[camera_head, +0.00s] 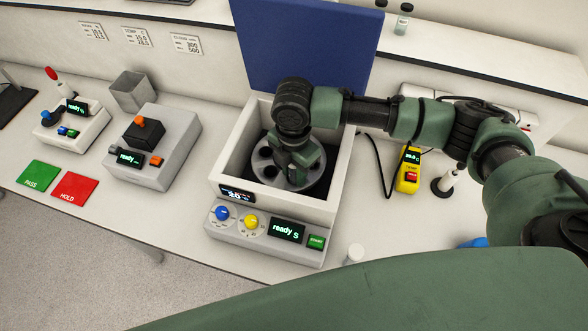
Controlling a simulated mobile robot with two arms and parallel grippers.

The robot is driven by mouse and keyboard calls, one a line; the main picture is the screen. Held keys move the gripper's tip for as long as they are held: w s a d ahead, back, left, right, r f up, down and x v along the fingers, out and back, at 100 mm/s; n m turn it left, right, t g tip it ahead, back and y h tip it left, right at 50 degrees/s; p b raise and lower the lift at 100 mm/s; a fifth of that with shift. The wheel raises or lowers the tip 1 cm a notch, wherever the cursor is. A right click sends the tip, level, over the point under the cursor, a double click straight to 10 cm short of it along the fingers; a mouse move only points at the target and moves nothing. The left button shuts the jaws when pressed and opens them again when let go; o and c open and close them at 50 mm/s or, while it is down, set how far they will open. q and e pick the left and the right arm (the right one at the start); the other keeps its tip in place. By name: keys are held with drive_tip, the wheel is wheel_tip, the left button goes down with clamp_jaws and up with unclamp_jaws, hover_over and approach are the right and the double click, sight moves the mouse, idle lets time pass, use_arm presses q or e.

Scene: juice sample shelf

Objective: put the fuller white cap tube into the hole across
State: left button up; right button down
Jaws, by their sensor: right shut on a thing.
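The centrifuge (338,185) is an open white box with a dark chamber. Inside is a round grey rotor (262,153) with dark holes, at least one of them visible at the left of the gripper. My right gripper (296,172) points down over the rotor and is shut on what is likely a tube. Its jaws and wrist hide the tube and part of the rotor, so its cap, fill and seating cannot be told. Another white-capped thing (355,252) stands at the centrifuge's front right, partly hidden by my green body part. My left gripper is not in view.
The blue lid (305,45) stands open behind the chamber. A front panel holds knobs and a display (287,230) reading "ready". A yellow meter (408,170) and a small stand (447,181) are at right. Grey devices (155,150) and PASS and HOLD pads (75,187) are at left.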

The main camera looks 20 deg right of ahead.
drive_tip(key=shift+r+p, duration=0.4)
drive_tip(key=shift+r, duration=1.4)
drive_tip(key=c, duration=0.9)
unclamp_jaws()
drive_tip(key=shift+c, duration=0.2)
wheel_tip(320, 180, up, 7)
drive_tip(key=shift+w+f+b, duration=0.1)
drive_tip(key=shift+f+b, duration=0.05)
drive_tip(key=shift+b, duration=1.1)
drive_tip(key=shift+r, duration=0.55)
